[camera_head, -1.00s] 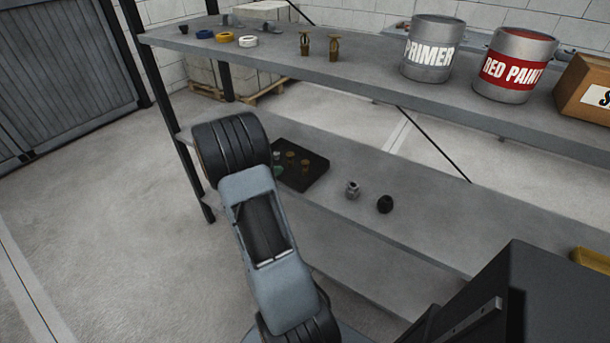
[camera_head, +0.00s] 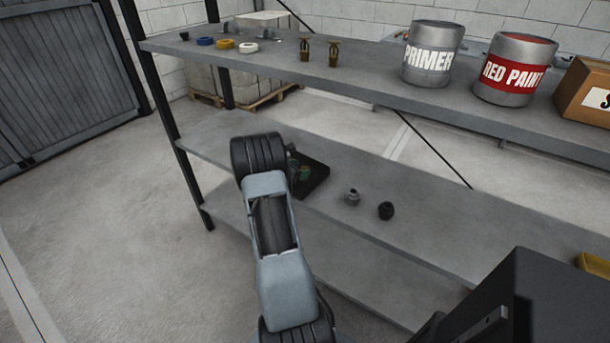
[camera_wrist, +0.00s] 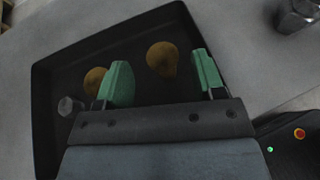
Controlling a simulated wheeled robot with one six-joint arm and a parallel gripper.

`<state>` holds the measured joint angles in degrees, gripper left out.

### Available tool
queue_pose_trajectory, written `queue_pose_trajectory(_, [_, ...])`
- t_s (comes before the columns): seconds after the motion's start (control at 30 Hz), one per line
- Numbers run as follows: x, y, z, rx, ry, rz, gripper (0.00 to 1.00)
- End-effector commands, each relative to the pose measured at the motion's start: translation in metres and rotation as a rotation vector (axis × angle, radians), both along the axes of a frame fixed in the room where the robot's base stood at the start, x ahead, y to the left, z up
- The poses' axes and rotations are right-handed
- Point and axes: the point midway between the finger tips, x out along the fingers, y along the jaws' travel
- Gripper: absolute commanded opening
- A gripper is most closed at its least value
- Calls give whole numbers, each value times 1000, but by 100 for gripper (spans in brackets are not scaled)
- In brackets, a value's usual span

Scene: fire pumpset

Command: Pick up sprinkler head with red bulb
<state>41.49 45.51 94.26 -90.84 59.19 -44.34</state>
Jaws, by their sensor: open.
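My gripper (camera_wrist: 161,78) has green fingers and is open over a dark tray (camera_wrist: 48,72). In the wrist view a round brass sprinkler head (camera_wrist: 161,58) shows in the gap between the fingers, slightly beyond them. A second brass piece (camera_wrist: 94,80) is partly hidden behind the left finger. No bulb colour can be made out on either. In the head view the gripper (camera_head: 303,174) is over the tray (camera_head: 318,176) on the middle shelf, mostly hidden by my arm. Two brass sprinkler heads (camera_head: 305,49) (camera_head: 334,53) stand on the upper shelf; their bulbs are too small to tell.
A small grey metal fitting (camera_wrist: 68,105) lies at the tray's left. A silver fitting (camera_head: 352,197) and a black fitting (camera_head: 386,211) stand right of the tray. The upper shelf (camera_head: 375,85) overhangs behind, bearing paint cans (camera_head: 432,52) and tape rolls (camera_head: 226,44).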

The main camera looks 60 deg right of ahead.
Motion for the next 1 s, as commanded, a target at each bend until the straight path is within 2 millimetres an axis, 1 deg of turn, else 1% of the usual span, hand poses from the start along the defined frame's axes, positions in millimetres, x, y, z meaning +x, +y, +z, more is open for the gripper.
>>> queue_pose_trajectory(0.33, [-17,-37,-14,0,1,-3,63])
queue_pose_trajectory(0.43, [-18,-42,-16,0,0,-1,63])
queue_pose_trajectory(0.63, [-18,-42,-16,0,0,0,62])
queue_pose_trajectory(1.0, [-18,-41,-16,0,0,0,26])
